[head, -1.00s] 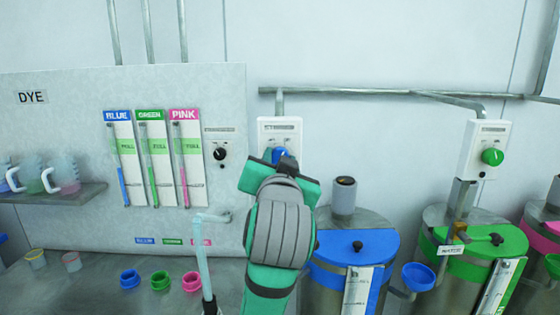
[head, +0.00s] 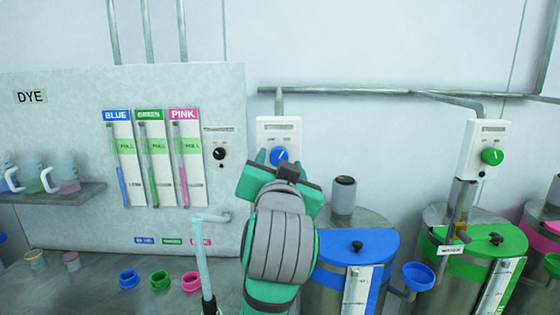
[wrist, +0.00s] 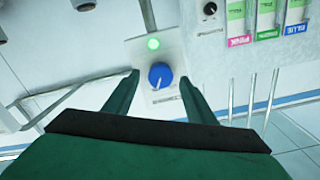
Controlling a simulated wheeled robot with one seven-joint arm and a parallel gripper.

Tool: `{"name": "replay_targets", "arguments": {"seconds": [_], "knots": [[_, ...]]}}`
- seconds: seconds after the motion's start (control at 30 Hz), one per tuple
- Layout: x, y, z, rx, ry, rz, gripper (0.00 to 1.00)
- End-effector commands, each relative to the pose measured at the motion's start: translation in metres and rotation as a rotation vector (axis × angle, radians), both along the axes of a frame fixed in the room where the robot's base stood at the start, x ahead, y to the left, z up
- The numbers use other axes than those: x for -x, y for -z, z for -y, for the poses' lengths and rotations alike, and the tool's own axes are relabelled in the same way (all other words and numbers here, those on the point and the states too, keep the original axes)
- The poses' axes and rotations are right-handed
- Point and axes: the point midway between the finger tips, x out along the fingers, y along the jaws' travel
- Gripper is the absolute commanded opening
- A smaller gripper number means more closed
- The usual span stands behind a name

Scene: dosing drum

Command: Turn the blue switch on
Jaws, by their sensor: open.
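The blue switch (head: 279,156) is a round knob with a white pointer line on a white wall box (head: 266,128). In the head view its pointer tilts up to the right. My gripper (head: 280,166) is open in front of the knob and holds nothing. The wrist view shows my gripper (wrist: 158,80) with gaps between both fingers and the knob. My gripper hides the lower part of the box in the head view.
A blue-lidded drum (head: 355,246) stands to the lower right of the box. A green knob (head: 492,156) is on another box at the right. The dye panel (head: 70,110) and a small black knob (head: 219,153) are at the left. A pipe (head: 350,91) runs above.

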Motion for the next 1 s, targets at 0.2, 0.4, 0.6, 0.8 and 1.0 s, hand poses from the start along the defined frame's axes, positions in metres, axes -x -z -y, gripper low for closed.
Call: {"name": "replay_targets", "arguments": {"seconds": [0.2,0.4,0.6,0.8,1.0], "knots": [[0.043,-0.002,0.001,0.000,0.002,0.006,0.51],[0.072,-0.001,0.002,-0.001,0.003,0.003,0.51],[0.084,0.000,0.002,0.000,0.004,0.001,0.51],[0.084,0.000,0.001,0.000,0.002,0.000,0.51],[0.082,0.005,0.001,0.005,0.003,-0.003,0.51]]}}
